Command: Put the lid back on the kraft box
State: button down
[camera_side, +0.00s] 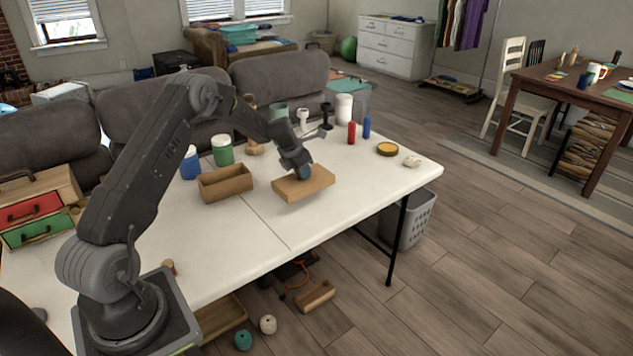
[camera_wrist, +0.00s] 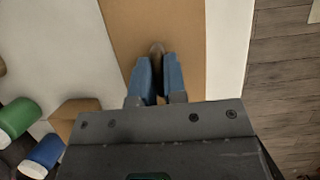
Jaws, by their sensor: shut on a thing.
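The open kraft box (camera_side: 225,184) stands on the white table, and its inside shows in the side view. A corner of it (camera_wrist: 75,115) shows at the left in the wrist view. The kraft lid (camera_side: 303,184) is to the right of the box, tilted slightly and seemingly held just above the table. In the wrist view the lid (camera_wrist: 180,30) fills the upper middle. My gripper (camera_side: 304,172) is over the lid's middle. Its blue fingers (camera_wrist: 157,75) are shut on a small dark knob on the lid. Most of the knob is hidden between the fingers.
Green (camera_side: 222,150) and blue (camera_side: 190,163) jars stand behind the box. A red bottle (camera_side: 351,132), a blue bottle (camera_side: 367,127), a yellow-topped round tin (camera_side: 387,149) and a small pale object (camera_side: 412,161) are on the right. The front of the white table (camera_side: 250,255) is clear.

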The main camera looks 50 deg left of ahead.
aim_at(281, 178)
jog(key=s+a+r, duration=0.4)
jog(key=s, duration=0.1)
jog(key=shift+s+a, duration=0.1)
jog(key=shift+a, duration=0.05)
jog(key=s+a+r, duration=0.2)
jog(key=s+a, duration=0.4)
jog(key=a, duration=0.3)
jog(key=s+a+r+m, duration=0.1)
jog(key=s+a+r, duration=0.1)
jog(key=s+a, duration=0.4)
jog(key=a, duration=0.3)
jog(key=shift+s, duration=0.15)
notch_tip(281, 178, down, 7)
jog(key=shift+r, duration=0.15)
jog(key=shift+f, duration=1.85)
dwell(1.1)
jog(key=c, duration=1.1)
grip_release()
